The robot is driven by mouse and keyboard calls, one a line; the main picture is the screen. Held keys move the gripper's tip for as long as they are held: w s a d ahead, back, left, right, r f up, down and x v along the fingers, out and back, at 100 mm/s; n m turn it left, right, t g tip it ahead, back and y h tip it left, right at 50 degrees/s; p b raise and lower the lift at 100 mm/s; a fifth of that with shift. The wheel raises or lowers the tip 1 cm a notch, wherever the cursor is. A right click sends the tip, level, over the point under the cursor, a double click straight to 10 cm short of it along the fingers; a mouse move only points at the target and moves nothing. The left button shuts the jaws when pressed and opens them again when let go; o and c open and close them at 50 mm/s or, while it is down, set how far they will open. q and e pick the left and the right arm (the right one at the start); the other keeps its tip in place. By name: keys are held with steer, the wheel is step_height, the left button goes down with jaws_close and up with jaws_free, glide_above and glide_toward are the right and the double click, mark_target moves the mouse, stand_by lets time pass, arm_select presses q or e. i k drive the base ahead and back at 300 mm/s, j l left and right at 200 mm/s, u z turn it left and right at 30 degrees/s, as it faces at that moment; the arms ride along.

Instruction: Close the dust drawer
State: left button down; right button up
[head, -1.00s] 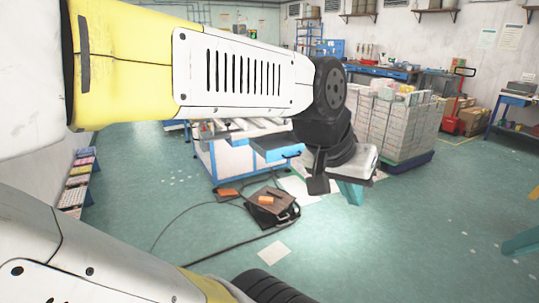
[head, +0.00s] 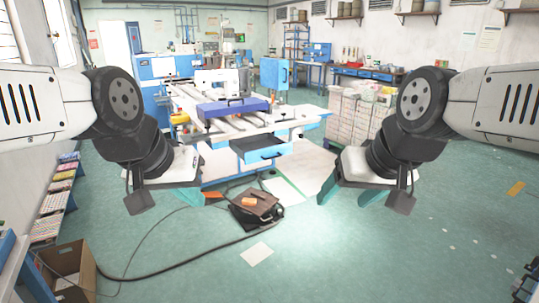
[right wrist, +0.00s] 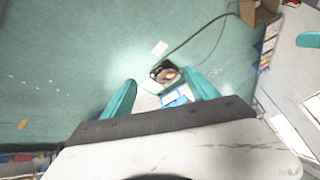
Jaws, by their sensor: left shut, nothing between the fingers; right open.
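The dust drawer (head: 258,150) is a blue tray with a dark inside. It sticks out from under the front of the white sewing table (head: 225,122), pulled open. My left gripper (head: 188,195) is at the left, nearer to me than the drawer, shut and empty. My right gripper (head: 350,193) is at the right, also nearer to me, open with its teal fingers apart. The right wrist view shows those fingers (right wrist: 162,95) spread over the floor, with nothing between them up close. Neither gripper touches the drawer.
A black pedal box (head: 257,207) with cables lies on the floor in front of the table. A cardboard box (head: 68,268) stands at the lower left. Stacked cartons (head: 352,115) stand behind my right arm. The green floor at the right is mostly clear.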

mark_target(261, 147)
steer(key=i+j+z, duration=0.1)
steer(key=i+j, duration=0.9)
steer(key=i+j+z, duration=0.15)
steer(key=i+j, duration=0.85)
steer(key=j, duration=0.15)
